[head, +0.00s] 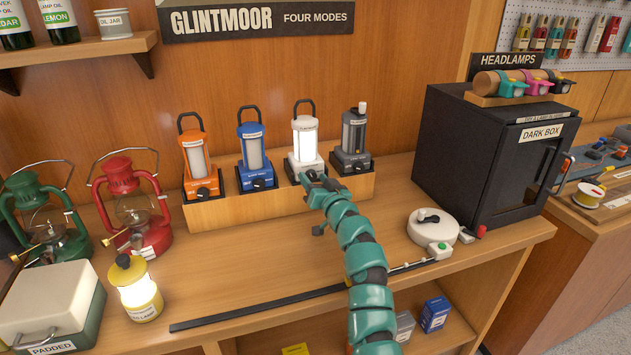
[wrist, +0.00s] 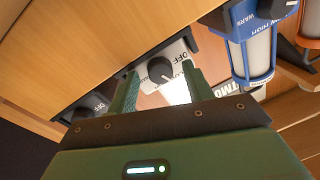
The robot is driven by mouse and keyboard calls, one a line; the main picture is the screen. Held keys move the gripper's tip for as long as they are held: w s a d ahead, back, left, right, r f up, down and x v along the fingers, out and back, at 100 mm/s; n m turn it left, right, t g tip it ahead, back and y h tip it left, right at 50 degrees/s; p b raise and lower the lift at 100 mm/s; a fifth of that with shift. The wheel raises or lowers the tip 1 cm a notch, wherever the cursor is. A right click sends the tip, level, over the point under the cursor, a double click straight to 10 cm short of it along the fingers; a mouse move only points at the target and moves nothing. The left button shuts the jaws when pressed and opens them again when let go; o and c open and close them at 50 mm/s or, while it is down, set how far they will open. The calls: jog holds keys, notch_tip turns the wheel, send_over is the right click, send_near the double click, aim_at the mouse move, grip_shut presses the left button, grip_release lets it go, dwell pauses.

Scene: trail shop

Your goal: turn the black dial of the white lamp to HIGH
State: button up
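The white lamp (head: 304,137) stands on the wooden step between the blue and the grey lamps. Its tube looks bright. In the head view my gripper (head: 316,183) is in front of its base and hides its dial. In the wrist view the black dial (wrist: 160,69) sits on the lamp's white base, which has printed markings including OFF; the picture is turned over. My gripper (wrist: 161,77) is open, with one green finger on each side of the dial. A gap seems to show around the dial; I cannot tell if either finger touches it.
An orange lamp (head: 197,160), a blue lamp (head: 253,150) and a grey lamp (head: 353,140) share the wooden step (head: 240,212). The blue lamp is close by in the wrist view (wrist: 250,45). A black dark box (head: 470,150) stands to the right.

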jog(key=shift+s, duration=0.15)
jog(key=b+v, duration=0.2)
jog(key=v, duration=0.9)
jog(key=shift+s+d, duration=0.25)
jog(key=shift+d, duration=0.05)
jog(key=shift+f, duration=0.1)
